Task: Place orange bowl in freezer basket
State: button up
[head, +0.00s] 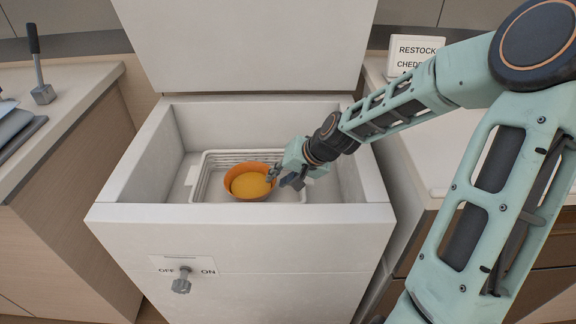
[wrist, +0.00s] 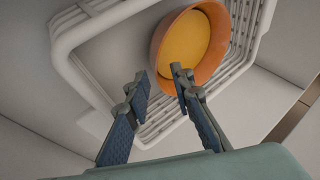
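The orange bowl (head: 249,183) sits inside the white freezer basket (head: 211,160), with a yellow-orange inside. The basket is in the open freezer (head: 140,171). In the wrist view the bowl (wrist: 189,47) lies within the basket's ribbed rim (wrist: 67,42). My gripper (head: 280,179) is at the bowl's right side in the head view.
The freezer's lid (head: 250,45) stands raised at the back. A knob (head: 182,281) is on its front between OFF and ON. Counters flank it, with a grey-headed tool (head: 40,80) on the left and a RESTOCK sign (head: 416,52) on the right.

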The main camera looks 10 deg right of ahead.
jog(key=shift+p+v, duration=1.05)
jog(key=shift+v, duration=1.85)
jog(key=shift+d, duration=0.1)
